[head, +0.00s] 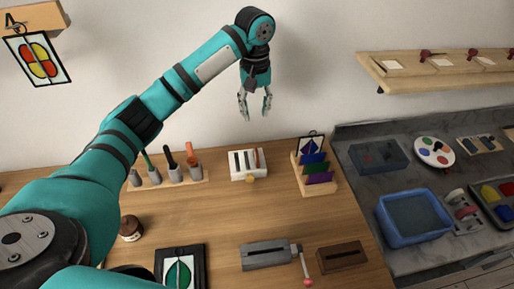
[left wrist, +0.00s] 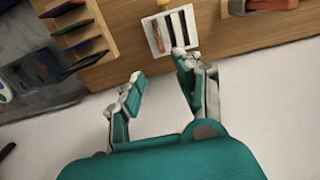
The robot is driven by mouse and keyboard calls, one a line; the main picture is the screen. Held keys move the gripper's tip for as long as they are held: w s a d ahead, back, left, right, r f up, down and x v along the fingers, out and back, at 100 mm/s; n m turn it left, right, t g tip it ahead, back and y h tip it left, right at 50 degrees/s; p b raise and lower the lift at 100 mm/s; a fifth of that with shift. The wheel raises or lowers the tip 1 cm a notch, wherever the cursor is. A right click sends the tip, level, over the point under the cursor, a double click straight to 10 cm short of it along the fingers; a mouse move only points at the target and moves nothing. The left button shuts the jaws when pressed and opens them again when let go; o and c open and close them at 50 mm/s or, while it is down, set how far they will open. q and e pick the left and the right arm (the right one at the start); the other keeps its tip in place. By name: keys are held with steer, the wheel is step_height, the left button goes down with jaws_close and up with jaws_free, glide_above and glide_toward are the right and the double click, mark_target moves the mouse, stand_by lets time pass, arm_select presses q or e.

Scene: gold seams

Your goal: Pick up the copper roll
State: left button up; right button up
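A white rack (head: 236,176) with upright slots stands on the wooden table. A thin copper-brown piece, which looks like the copper roll seen edge-on (head: 257,158), sits upright in its right slot. In the left wrist view the rack (left wrist: 152,20) is near the top, with the copper roll (left wrist: 157,37) at its left and two dark slots or pieces beside it. My left gripper (head: 255,106) is open and empty, in the air near the wall, apart from the rack. Its spread fingers also show in the left wrist view (left wrist: 159,72). My right gripper is not in view.
A tool holder (head: 200,183) stands left of the rack, and a wooden stand with coloured sheets (head: 332,188) stands right. A grey slotted block (head: 264,255) and a brown block (head: 341,257) are nearer me. A blue tray (head: 413,217) is on the grey counter.

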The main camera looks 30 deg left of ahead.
arm_select(q)
steer(key=p, duration=0.2)
glide_above(256, 151)
steer(key=f, duration=1)
steer(key=shift+w+a, duration=0.15)
steer(key=shift+a, duration=0.05)
steer(key=shift+f, duration=0.5)
steer(key=shift+d+f, duration=0.1)
steer(key=shift+f, duration=0.2)
steer(key=f, duration=0.2)
steer(key=f+p, duration=0.1)
steer(key=shift+d+f, duration=0.2)
steer(key=shift+f, duration=0.6)
steer(key=c, duration=0.7)
jaws_close()
